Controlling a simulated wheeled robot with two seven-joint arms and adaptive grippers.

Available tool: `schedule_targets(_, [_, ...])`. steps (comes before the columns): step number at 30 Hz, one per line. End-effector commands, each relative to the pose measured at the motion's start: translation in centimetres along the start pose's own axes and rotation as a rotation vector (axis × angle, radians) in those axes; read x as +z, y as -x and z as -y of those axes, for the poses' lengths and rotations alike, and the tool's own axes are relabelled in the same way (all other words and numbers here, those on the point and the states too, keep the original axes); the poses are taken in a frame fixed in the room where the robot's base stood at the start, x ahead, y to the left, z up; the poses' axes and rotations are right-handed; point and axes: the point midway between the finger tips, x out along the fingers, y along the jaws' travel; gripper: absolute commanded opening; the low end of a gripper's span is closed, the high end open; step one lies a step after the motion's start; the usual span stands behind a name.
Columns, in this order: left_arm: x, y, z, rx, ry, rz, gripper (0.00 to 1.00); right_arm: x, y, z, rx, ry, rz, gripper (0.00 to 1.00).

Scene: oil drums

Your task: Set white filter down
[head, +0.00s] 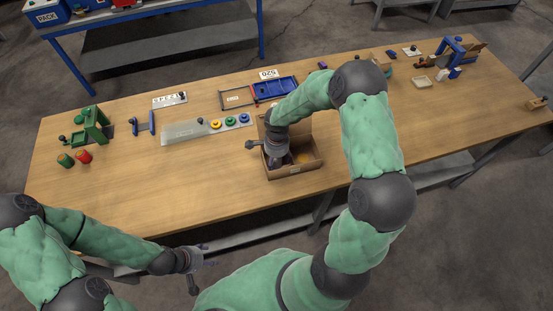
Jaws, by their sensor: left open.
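My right gripper (279,155) points down into an open cardboard box (296,172) at the front middle of the table. Its fingertips are largely hidden by its own body and the box, so I cannot tell whether it holds anything. I cannot make out a white filter; a small orange-yellow patch (303,157) shows inside the box to the right of the gripper. My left gripper (202,267) is open and empty, in front of the table's front edge and below the tabletop.
Left of the box lies a grey plate (182,132) with yellow, green and blue rings. Behind it are a blue tray (276,88) and a wire frame (238,98). The front left tabletop is clear.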

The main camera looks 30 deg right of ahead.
Motion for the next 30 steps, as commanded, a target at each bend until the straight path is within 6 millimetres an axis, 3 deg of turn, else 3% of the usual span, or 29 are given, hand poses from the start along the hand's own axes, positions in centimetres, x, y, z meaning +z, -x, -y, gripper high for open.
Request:
schedule_targets(11, [0.0, 0.6, -0.2, 0.000, 0.000, 0.000, 0.58, 0.0, 0.5, 0.0, 0.000, 0.000, 0.000, 0.62])
schedule_targets(24, [0.1, 1.3, -0.5, 0.000, 0.000, 0.000, 0.58, 0.0, 8.7, 0.1, -0.004, 0.001, -0.001, 0.62])
schedule_targets(30, [0.1, 1.5, -0.5, 0.000, 0.000, 0.000, 0.58, 0.0, 11.3, 0.0, -0.002, 0.001, -0.001, 0.62])
